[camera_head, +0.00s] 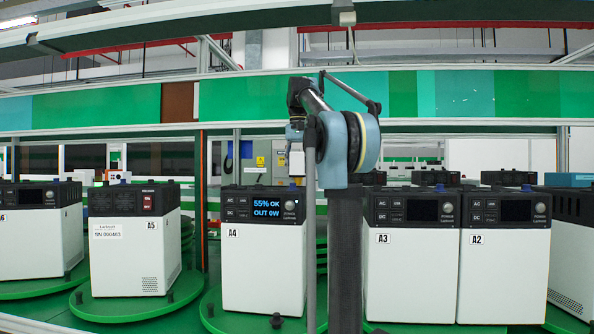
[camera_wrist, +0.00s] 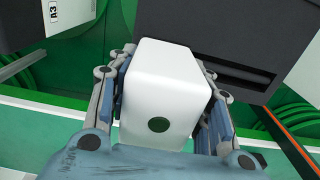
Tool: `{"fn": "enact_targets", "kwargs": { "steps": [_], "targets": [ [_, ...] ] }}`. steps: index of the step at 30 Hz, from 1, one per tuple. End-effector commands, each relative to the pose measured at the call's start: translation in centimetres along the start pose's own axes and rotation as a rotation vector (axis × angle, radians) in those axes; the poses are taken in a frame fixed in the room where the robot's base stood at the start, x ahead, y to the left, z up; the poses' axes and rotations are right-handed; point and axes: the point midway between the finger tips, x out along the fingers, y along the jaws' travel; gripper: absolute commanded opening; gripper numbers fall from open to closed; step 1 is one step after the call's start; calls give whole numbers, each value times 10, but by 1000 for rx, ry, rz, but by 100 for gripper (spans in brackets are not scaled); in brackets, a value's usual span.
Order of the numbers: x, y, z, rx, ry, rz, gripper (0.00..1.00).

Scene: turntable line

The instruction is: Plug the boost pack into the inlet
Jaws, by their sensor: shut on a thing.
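My gripper (camera_wrist: 164,66) is shut on a white block with rounded edges and a dark green dot, which I take to be the boost pack (camera_wrist: 158,90). A finger lies along each side of it. Beside its upper right is a black housing with a dark slot, probably the inlet (camera_wrist: 234,72). The pack appears apart from the slot, but its far end is hidden. In the head view my gripper (camera_head: 296,135) hangs behind and above unit A4 (camera_head: 265,265), holding a white piece (camera_head: 297,165). Unit A4's screen reads "55% OK, OUT 0W".
White units with black tops stand on green turntables: A5 (camera_head: 125,255) to the left, A3 (camera_head: 405,280) and A2 (camera_head: 503,280) to the right. A3's label (camera_wrist: 54,10) also shows in the wrist view. A rail with green panels (camera_head: 260,100) runs across behind.

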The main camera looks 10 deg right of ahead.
Motion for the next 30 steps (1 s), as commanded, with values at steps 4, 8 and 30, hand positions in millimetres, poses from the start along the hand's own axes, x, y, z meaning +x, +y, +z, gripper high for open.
{"fn": "enact_targets", "kwargs": {
  "steps": [4,8,30],
  "targets": [
    [0,0,0,0,0,0,0],
    [0,0,0,0,0,0,0],
    [6,0,0,0,0,0,0]
  ]
}}
